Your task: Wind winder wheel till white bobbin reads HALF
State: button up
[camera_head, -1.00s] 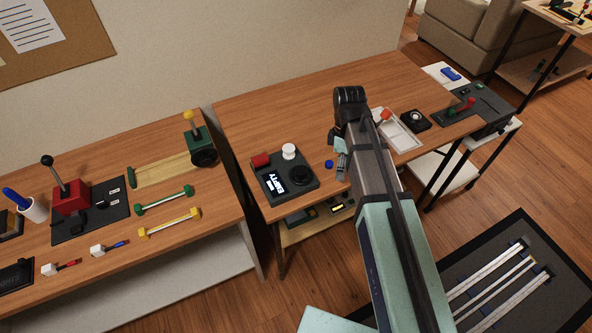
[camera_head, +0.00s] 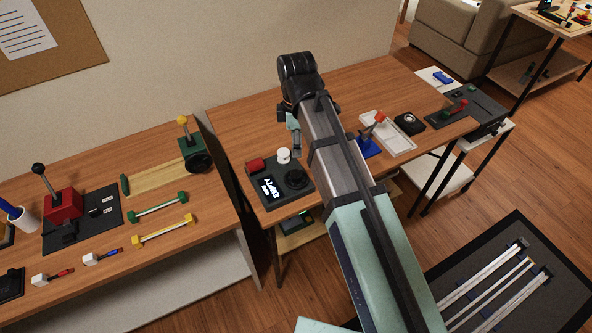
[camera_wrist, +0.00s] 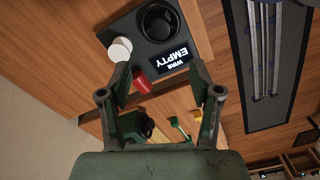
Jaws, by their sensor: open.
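The winder is a dark box (camera_head: 263,201) on the right-hand wooden table. It carries a black wheel (camera_head: 296,180), a white bobbin (camera_head: 284,156), a red cylinder (camera_head: 255,165) and a display (camera_head: 270,188) reading EMPTY. In the wrist view, the wheel (camera_wrist: 159,20), white bobbin (camera_wrist: 120,49), red cylinder (camera_wrist: 140,80) and display (camera_wrist: 173,59) all show beyond the fingers. My gripper (camera_wrist: 160,75) is open and empty, with the red cylinder and display showing between its fingertips. In the head view my gripper (camera_head: 296,140) is near the bobbin and wheel, seemingly above the table.
A blue base with a red-topped lever (camera_head: 370,147), a white tray (camera_head: 388,134) and a black box (camera_head: 409,123) stand right of the winder. The left table holds a red lever box (camera_head: 62,206) and a green box (camera_head: 195,145). A gap separates the tables.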

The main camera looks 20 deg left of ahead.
aim_at(296, 174)
notch_tip(296, 174, down, 13)
jog(key=shift+f+p, duration=0.2)
jog(key=shift+p, duration=1.05)
jog(key=c, duration=1.1)
